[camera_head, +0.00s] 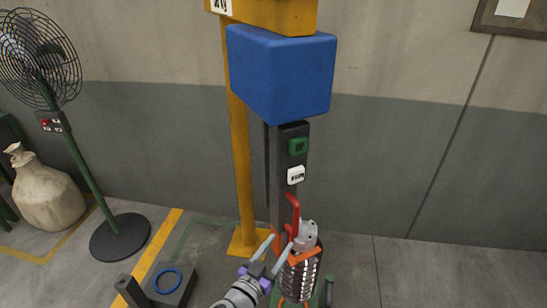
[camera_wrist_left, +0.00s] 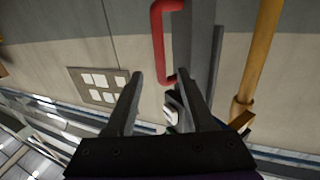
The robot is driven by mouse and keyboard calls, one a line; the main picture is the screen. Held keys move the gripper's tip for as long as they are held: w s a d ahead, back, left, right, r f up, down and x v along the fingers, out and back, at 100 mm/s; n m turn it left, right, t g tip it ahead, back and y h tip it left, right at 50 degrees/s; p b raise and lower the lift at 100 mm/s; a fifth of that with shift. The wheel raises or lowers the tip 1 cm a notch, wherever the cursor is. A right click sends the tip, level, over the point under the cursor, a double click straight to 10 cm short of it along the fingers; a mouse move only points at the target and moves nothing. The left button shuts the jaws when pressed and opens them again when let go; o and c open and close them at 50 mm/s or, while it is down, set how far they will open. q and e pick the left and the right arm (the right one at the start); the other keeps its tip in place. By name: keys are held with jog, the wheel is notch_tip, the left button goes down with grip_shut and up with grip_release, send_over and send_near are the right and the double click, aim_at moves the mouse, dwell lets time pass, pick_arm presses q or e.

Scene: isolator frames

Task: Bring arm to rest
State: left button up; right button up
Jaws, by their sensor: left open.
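My left gripper (camera_head: 278,246) is low in the middle of the head view, with purple parts at its base. Its two grey fingers are spread and nothing shows between them. They point up beside the red handle (camera_head: 294,212) on the dark post (camera_head: 291,133). In the left wrist view the open fingers (camera_wrist_left: 158,76) frame the lower end of the red handle (camera_wrist_left: 158,45). I cannot tell whether they touch it. My right gripper is in neither view.
A blue box (camera_head: 281,75) tops the post, by a yellow column (camera_head: 240,150). A ribbed metallic cylinder (camera_head: 301,277) with orange bands stands right of my gripper. A blue ring (camera_head: 168,281) lies on a dark block at left. A fan (camera_head: 40,60) and sack (camera_head: 46,192) stand farther left.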

pick_arm(q)
jog(key=s+a+f+n+g+y, duration=0.2)
jog(key=s+a+n+g+y, duration=0.1)
jog(key=s+a, duration=0.7)
jog(key=s+a+f+n+g+y, duration=0.2)
jog(key=s+a+g+y, duration=0.4)
jog(key=s+a, duration=0.3)
jog(key=shift+s+a+n+g+p, duration=0.4)
jog(key=shift+s+n+g+p, duration=0.15)
jog(key=shift+s, duration=0.6)
